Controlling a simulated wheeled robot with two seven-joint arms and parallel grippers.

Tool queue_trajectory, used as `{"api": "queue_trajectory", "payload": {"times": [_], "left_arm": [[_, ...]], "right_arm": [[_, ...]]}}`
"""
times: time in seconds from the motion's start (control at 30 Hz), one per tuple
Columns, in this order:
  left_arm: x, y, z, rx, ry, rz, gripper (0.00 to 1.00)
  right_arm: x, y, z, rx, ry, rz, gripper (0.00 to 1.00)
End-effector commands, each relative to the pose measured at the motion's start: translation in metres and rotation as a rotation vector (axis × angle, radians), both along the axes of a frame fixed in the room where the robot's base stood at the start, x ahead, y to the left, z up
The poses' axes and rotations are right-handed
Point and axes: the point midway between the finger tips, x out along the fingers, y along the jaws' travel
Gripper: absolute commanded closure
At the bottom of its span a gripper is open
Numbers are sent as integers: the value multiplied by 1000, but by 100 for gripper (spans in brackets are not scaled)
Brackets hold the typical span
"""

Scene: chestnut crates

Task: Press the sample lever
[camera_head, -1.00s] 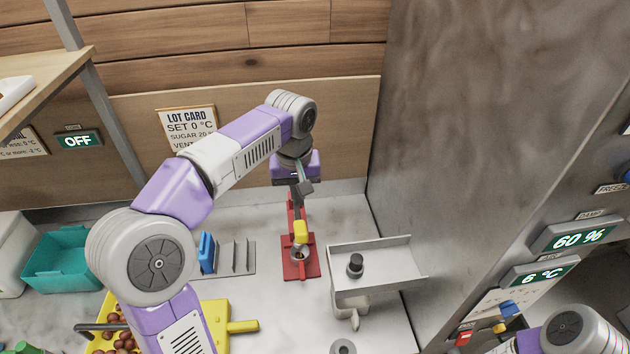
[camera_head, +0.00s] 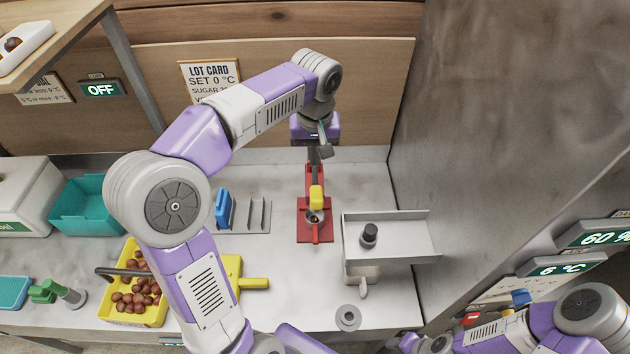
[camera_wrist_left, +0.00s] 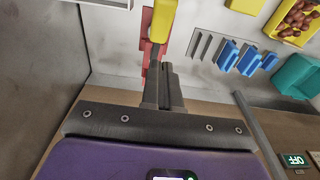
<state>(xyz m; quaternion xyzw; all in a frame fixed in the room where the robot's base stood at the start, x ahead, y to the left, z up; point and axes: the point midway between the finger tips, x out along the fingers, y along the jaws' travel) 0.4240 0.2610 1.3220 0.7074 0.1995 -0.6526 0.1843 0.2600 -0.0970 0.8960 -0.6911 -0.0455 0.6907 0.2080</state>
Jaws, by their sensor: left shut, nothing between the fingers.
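The sample lever, a red stand (camera_head: 315,228) with a yellow grip (camera_head: 316,196), stands on the counter against the back wall. A small cup-like opening shows below the grip. My left gripper (camera_head: 316,178) points down just behind the yellow grip, its fingers shut and empty. In the left wrist view the shut fingers (camera_wrist_left: 163,88) reach toward the yellow grip (camera_wrist_left: 163,18), with the red stand (camera_wrist_left: 145,52) beside it. I cannot tell whether they touch. My right arm is at the lower right; its gripper (camera_head: 402,342) is small and dark, and its fingers are unclear.
A metal tray (camera_head: 415,245) with a black knob stands right of the lever. Blue pieces (camera_head: 223,209) in a slotted rack (camera_head: 252,216) stand left. A yellow crate (camera_head: 150,316) of chestnuts and a teal bin (camera_head: 80,205) are further left. A metal wall (camera_head: 480,130) bounds the right.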

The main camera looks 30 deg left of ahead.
Motion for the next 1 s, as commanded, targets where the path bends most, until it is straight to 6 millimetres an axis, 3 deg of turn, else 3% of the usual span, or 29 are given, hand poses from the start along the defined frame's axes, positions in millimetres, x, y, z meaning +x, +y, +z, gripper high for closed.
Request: {"api": "queue_trajectory", "payload": {"times": [0.17,0.4,1.0], "left_arm": [[2,2,-40,-1,5,0,100],[-11,-6,-64,0,1,0,100],[-14,-9,-72,1,-3,-1,100]], "right_arm": [[0,0,-3,0,0,0,57],[0,0,-3,0,0,0,57],[0,0,-5,0,0,0,57]]}}
